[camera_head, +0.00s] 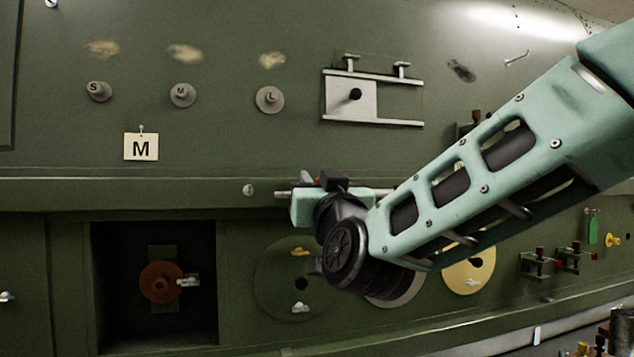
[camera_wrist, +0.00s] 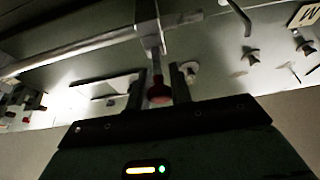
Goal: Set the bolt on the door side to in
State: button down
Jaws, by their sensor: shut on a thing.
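The bolt (camera_head: 382,192) is a grey horizontal rod on the green fuselage wall, mostly hidden by my arm in the head view. In the wrist view the rod (camera_wrist: 85,46) runs across the top, and its short handle (camera_wrist: 150,35) ends in a red knob (camera_wrist: 158,92). My gripper (camera_wrist: 156,88) is shut on this handle, one dark finger on each side of the knob. In the head view my gripper (camera_head: 322,184) is at the rod, just beside the wall ledge. Which way the bolt is set cannot be told.
A recess (camera_head: 108,300) with a red-brown round valve (camera_head: 160,282) is at lower left. A framed sliding plate (camera_head: 336,100) is above my gripper. Small red-marked fittings (camera_head: 538,263) and a yellow disc (camera_head: 469,272) are at right.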

jog(key=shift+w+a+f+b, duration=0.15)
jog(key=shift+w+b, duration=0.1)
jog(key=shift+w, duration=0.3)
jog(key=shift+w+a+b, duration=0.15)
jog(key=shift+w+b, duration=0.1)
jog(key=shift+w, duration=0.45)
jog(key=shift+r, duration=0.25)
jog(key=c, duration=1.3)
grip_release()
jog(key=shift+w+f, duration=0.1)
jog(key=shift+w, duration=0.05)
jog(key=shift+o, duration=0.2)
jog(key=b+v, duration=0.6)
jog(key=v, duration=1.1)
jog(key=shift+s, duration=0.3)
